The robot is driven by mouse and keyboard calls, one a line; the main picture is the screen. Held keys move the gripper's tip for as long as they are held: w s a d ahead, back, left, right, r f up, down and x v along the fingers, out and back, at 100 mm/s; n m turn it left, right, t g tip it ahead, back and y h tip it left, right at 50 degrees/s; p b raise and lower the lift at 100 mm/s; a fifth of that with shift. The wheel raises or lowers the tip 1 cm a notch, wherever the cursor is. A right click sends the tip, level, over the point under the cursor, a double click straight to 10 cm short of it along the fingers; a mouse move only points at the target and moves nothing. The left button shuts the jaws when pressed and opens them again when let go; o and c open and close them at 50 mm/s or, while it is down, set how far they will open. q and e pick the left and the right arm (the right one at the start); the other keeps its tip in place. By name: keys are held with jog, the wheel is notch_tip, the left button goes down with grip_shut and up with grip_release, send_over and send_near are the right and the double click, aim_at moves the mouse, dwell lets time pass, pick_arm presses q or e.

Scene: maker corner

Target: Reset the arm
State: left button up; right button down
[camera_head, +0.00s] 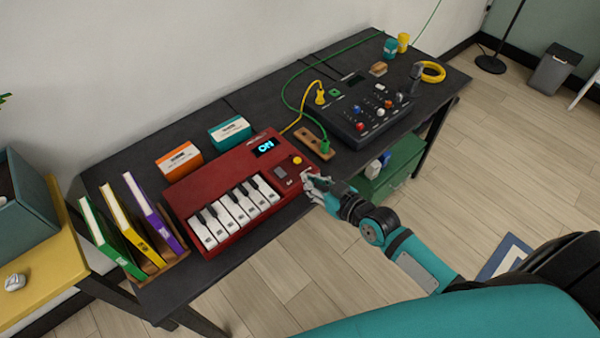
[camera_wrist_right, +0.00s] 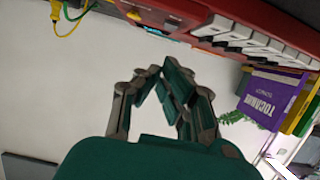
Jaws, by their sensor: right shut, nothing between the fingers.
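My right gripper (camera_head: 314,186) is at the front edge of the dark table, beside the right end of the red keyboard (camera_head: 186,196). In the right wrist view, my right gripper (camera_wrist_right: 172,80) is shut with its fingers together and nothing between them. The red keyboard also shows along the top of that view (camera_wrist_right: 188,10). Its display (camera_head: 265,147) reads "ON". I cannot tell whether the fingertips touch the keyboard. My left gripper is not in view.
A dark mixer (camera_head: 345,124) with knobs and cables stands right of the keyboard. Green, yellow and purple books (camera_head: 157,212) stand at the left. An orange box (camera_head: 180,160) and a teal box (camera_head: 229,132) sit behind. A green drawer unit (camera_head: 400,165) is below the table.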

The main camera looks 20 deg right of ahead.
jog(key=shift+s+d+r, duration=0.15)
jog(key=shift+s, duration=0.4)
jog(key=s+d+f+m+g+h, duration=0.15)
jog(key=s+f, duration=0.25)
jog(key=f, duration=0.6)
jog(key=s+d+f+g+h, duration=0.1)
jog(key=s+d+f+g, duration=0.15)
jog(key=s+f, duration=0.45)
jog(key=s+d+f+m+g+h, duration=0.1)
jog(key=s+f+g+h, duration=0.1)
jog(key=f, duration=1)
jog(key=s+a+f+g, duration=0.1)
jog(key=s+f+g, duration=0.1)
jog(key=s+f, duration=0.3)
jog(key=s+f+g, duration=0.2)
jog(key=s+f, duration=0.3)
jog(key=s, duration=0.9)
jog(key=s+a+f+g, duration=0.1)
jog(key=s+f, duration=0.3)
jog(key=s, duration=0.5)
jog(key=shift+s+a+f+n+g, duration=0.15)
jog(key=shift+a+f+n+g, duration=0.25)
jog(key=shift+g, duration=0.5)
